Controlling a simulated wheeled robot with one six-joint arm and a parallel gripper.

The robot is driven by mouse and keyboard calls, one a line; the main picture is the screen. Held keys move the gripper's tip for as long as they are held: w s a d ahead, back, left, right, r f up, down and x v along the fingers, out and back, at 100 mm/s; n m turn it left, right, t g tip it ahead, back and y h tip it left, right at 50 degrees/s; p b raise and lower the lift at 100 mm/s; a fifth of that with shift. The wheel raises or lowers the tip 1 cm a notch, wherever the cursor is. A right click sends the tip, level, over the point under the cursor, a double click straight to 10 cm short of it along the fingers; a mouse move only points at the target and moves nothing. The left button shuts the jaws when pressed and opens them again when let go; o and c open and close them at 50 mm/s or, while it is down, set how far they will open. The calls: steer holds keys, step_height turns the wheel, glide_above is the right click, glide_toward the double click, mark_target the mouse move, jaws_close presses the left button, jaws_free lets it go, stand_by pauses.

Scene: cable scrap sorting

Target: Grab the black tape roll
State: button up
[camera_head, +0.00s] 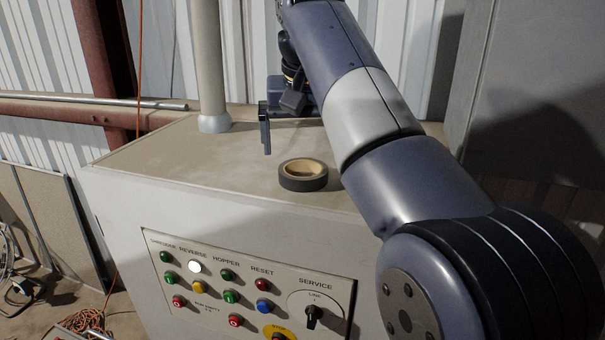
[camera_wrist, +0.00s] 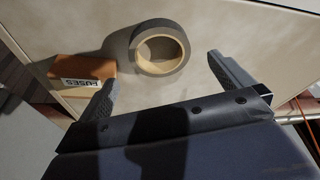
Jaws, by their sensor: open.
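The black tape roll (camera_head: 303,183) lies flat on top of the grey control cabinet (camera_head: 150,160), its tan core facing up. In the wrist view the roll (camera_wrist: 137,58) is just ahead of the fingertips, between their lines and not touching either. My gripper (camera_wrist: 161,72) is open and empty, its two fingers spread wider than the roll. In the head view one finger shows above the cabinet top, behind the roll; the other is largely hidden by my arm.
An orange box marked FUSES (camera_wrist: 88,72) sits left of the roll in the wrist view, close to the left finger. A pale post (camera_head: 208,70) rises at the cabinet's back. A button panel (camera_head: 250,290) is on its front. The cabinet top left of the roll is clear.

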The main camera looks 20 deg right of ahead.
mark_target(304, 163)
steer(key=shift+x, duration=2.8)
steer(key=c, duration=1.1)
